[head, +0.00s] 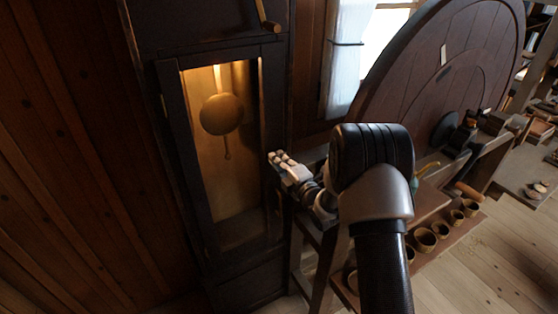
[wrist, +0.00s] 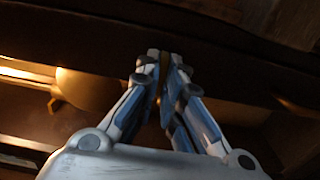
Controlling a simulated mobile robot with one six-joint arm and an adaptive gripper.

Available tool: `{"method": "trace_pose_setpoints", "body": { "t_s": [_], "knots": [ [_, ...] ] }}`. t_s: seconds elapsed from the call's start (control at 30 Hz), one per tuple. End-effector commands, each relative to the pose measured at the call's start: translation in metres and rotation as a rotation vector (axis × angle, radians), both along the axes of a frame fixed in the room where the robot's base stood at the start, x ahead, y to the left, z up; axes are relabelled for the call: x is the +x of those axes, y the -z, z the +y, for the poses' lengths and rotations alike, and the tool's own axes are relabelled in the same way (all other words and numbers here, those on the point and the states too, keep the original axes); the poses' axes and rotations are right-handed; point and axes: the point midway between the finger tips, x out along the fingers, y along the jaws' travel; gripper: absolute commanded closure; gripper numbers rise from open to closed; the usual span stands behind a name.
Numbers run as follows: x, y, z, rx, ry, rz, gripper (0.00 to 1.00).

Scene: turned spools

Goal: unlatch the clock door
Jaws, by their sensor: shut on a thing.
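The clock door (head: 188,150) is a tall dark wooden frame around a lit glass pane, on the front of the dark clock case. It looks closed against the case. My gripper (head: 276,160) is at the door's right edge, about mid-height. In the wrist view my gripper (wrist: 164,62) has its fingertips together against the dark wood, shut on a small brass-coloured piece, which seems to be the latch (wrist: 163,78). The fingers hide most of it, so I cannot tell how it is turned. A round pendulum bob (head: 221,114) hangs behind the glass.
A bench with a large round wooden disc (head: 440,60) stands to the right. Several small cups (head: 426,240) sit on a lower shelf beside my arm. A plank wall (head: 70,150) is at left. A wooden peg (head: 268,20) sticks out above the door.

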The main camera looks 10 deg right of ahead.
Motion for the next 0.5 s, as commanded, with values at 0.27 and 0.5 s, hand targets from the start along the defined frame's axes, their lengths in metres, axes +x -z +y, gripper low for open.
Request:
{"method": "trace_pose_setpoints", "body": {
  "t_s": [0.27,0.5],
  "knots": [
    [-0.0001,0.0003,0.0,0.006,0.0,0.002,1.0],
    [0.0,0.0016,0.0,0.074,0.0,0.023,1.0]
  ]
}}
